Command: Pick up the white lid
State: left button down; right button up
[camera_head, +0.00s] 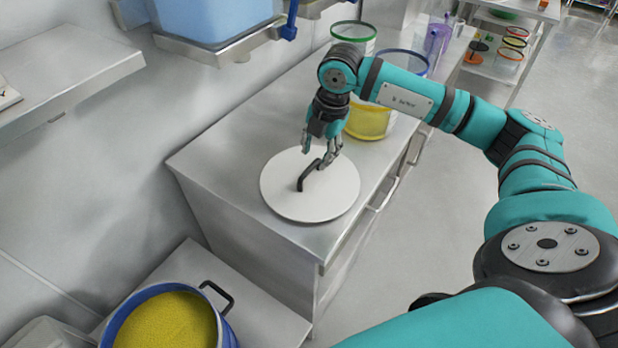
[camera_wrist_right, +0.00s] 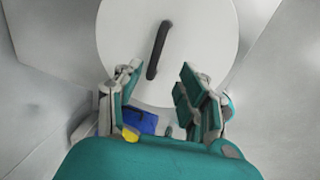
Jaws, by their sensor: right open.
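The white lid (camera_head: 285,198) is a round disc with a dark bar handle (camera_head: 308,174), lying flat on the metal cabinet top. In the right wrist view the lid (camera_wrist_right: 205,40) fills the upper middle, and its handle (camera_wrist_right: 158,48) runs nearly upright in the picture. My right gripper (camera_head: 322,160) is above the lid near the far end of the handle. Its fingers are spread and empty; in the right wrist view the gripper (camera_wrist_right: 160,80) has its fingertips on either side of the handle's lower end, apart from it. My left gripper is not in view.
The metal cabinet (camera_head: 222,166) stands against the wall. A yellow container (camera_head: 368,122) and a green-rimmed container (camera_head: 353,33) stand behind my right gripper. A blue-rimmed pot of yellow powder (camera_head: 165,325) is at the lower left. A blue bin (camera_head: 210,18) hangs above.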

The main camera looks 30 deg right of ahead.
aim_at(309, 168)
notch_tip(309, 168, down, 2)
jog(key=shift+w+a+f, duration=0.1)
jog(key=shift+w+f, duration=0.05)
jog(key=f, duration=0.1)
jog(key=w+f+p, duration=0.1)
jog(key=f, duration=0.3)
jog(key=shift+w+a, duration=0.3)
jog(key=shift+a, duration=0.1)
grip_shut()
jog(key=shift+r, duration=0.1)
